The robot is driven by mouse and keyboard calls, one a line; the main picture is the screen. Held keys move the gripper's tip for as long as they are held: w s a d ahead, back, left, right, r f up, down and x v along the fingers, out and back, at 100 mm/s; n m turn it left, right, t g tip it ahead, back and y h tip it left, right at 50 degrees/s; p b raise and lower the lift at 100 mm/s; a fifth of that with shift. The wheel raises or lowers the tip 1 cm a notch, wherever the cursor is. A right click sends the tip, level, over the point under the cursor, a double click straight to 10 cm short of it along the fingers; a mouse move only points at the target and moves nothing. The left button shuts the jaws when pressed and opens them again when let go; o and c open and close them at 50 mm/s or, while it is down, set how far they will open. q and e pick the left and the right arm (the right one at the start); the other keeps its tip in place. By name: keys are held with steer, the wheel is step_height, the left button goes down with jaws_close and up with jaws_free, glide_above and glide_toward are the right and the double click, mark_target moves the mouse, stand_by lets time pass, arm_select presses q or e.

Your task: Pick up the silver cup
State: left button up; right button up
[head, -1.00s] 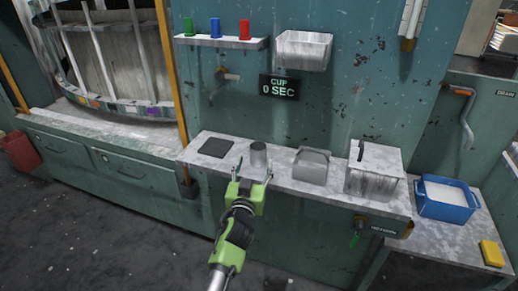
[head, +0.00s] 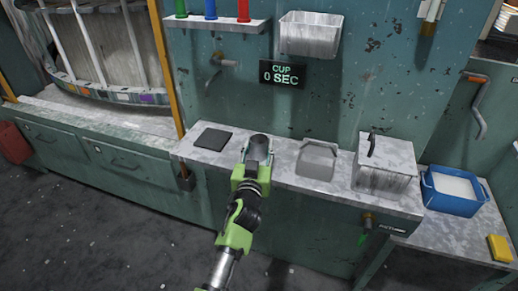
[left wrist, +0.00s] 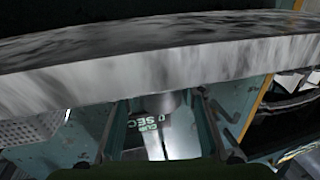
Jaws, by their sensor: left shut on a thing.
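The silver cup (head: 259,146) is a plain grey metal cylinder at the front of the pale marbled counter. Its open top shows in the head view, and its lower part is hidden by my gripper. My left gripper (head: 258,161), green and black, reaches it from the front and is shut on the cup's sides. The cup looks upright and in its place on the counter; I cannot tell whether it touches the surface. In the left wrist view the two fingers (left wrist: 160,125) show dark, with a dim grey shape between them. My right gripper is not in view.
A dark flat pad (head: 212,139) lies left of the cup. A grey metal container (head: 317,162) and a larger box with a dark handle (head: 384,175) stand to its right. A blue bin (head: 453,197) is farther right. A sign (head: 283,74) reads "CUP 0 SEC".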

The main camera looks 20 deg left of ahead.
arm_select(q)
steer(key=shift+w+a+f, duration=0.1)
steer(key=shift+f, duration=0.05)
steer(key=shift+c, duration=1)
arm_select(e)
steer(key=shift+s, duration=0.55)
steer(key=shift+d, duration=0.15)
